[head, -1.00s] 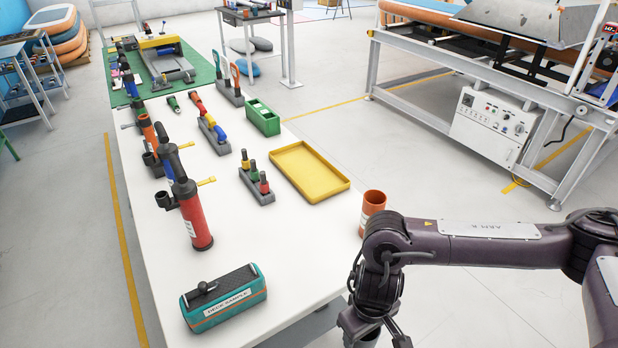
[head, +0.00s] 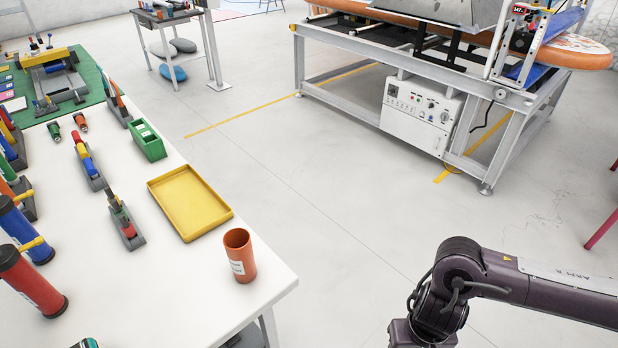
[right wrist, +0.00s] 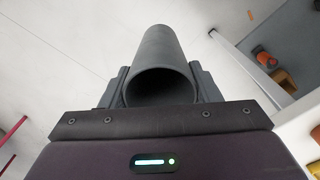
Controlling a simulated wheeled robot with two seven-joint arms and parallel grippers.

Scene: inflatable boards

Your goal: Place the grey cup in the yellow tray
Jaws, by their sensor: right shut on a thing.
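The grey cup (right wrist: 160,60) is between the fingers of my right gripper (right wrist: 160,85) in the right wrist view, with its open mouth toward the camera. The right gripper is shut on it, over the floor beside the table. In the head view my right arm shows at the lower right, but its fingers and the cup are below the frame. The yellow tray (head: 215,219) lies flat and empty on the white table near its right edge; part of a yellow thing also shows at the right in the right wrist view. My left gripper is not in view.
An orange cup (head: 238,262) with a label stands upright at the table's (head: 180,290) near right corner, close to the tray. A grey holder with coloured tools (head: 125,225) is left of the tray, and a green box (head: 148,142) is behind it. Open floor lies right of the table.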

